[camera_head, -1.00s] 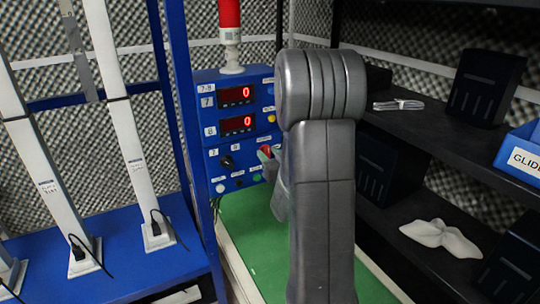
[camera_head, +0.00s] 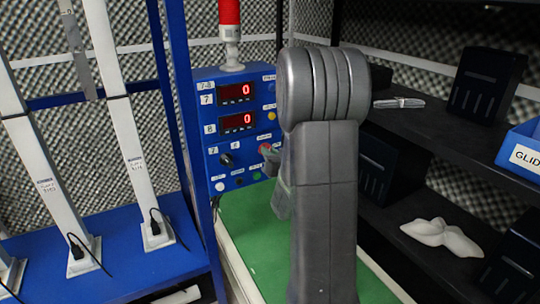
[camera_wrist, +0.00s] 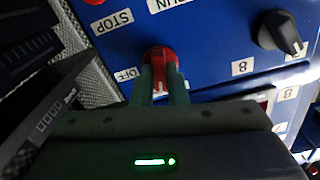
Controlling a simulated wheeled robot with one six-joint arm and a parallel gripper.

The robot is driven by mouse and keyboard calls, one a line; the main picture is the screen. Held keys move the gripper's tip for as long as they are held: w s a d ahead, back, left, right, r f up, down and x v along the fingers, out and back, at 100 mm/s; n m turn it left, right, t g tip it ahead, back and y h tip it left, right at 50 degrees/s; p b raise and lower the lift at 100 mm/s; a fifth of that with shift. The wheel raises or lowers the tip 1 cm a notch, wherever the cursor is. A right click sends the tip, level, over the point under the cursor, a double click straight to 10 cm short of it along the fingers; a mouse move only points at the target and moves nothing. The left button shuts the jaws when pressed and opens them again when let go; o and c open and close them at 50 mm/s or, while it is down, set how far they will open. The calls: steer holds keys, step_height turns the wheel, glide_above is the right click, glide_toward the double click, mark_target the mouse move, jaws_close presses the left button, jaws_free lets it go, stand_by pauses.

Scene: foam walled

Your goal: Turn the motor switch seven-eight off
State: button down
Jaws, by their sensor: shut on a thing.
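The blue control panel (camera_head: 240,183) carries a "7-8" label at its top left. A red switch knob (camera_wrist: 160,57) shows in the wrist view, with an OFF label beside it at its lower left. It also shows small in the head view (camera_head: 264,149). My gripper (camera_wrist: 162,86) is shut on this red knob, one greenish finger on each side. In the head view my forearm hides part of the panel's right side. The knob's grip runs roughly up and down in the wrist view. Its exact setting is hard to tell.
A black knob (camera_wrist: 280,33) sits on the same panel. A red beacon (camera_head: 229,14) stands on top. Dark shelves (camera_head: 445,128) with a blue bin (camera_head: 523,150) lie close on the right, a blue rack (camera_head: 110,262) on the left.

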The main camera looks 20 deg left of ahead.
steer(key=shift+w+d+f+m+p, duration=0.1)
steer(key=shift+m+p, duration=0.15)
steer(key=shift+m, duration=3.6)
steer(key=shift+f+m+p, duration=0.1)
steer(key=shift+m+p, duration=0.1)
steer(key=shift+m, duration=3.65)
steer(key=c, duration=1.4)
jaws_free()
steer(key=shift+c, duration=0.2)
steer(key=v, duration=1.4)
